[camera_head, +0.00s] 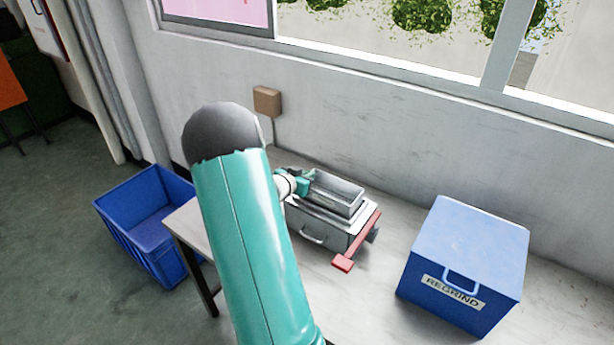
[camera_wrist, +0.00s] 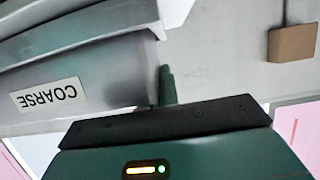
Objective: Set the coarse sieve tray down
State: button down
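The coarse sieve tray (camera_head: 338,192) is a grey metal open tray. In the head view it is over the top of a grey metal box (camera_head: 318,228) with a front handle; I cannot tell whether it touches the box. In the wrist view the tray (camera_wrist: 95,62) fills the upper left, its "COARSE" label upside down. My gripper (camera_head: 304,186) is at the tray's left end. One finger (camera_wrist: 168,85) shows against the outside of the tray's end wall; the other is hidden behind the tray. The gripper looks shut on that wall.
A red bar (camera_head: 360,238) runs along the box's right side. A blue "REGRIND" bin (camera_head: 470,250) stands to the right on the pale table (camera_head: 375,305). A blue crate (camera_head: 145,215) is on the floor at left. The wall and window are behind. Table between box and bin is clear.

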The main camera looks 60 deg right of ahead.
jog(key=shift+f, duration=0.15)
jog(key=c, duration=1.7)
grip_release()
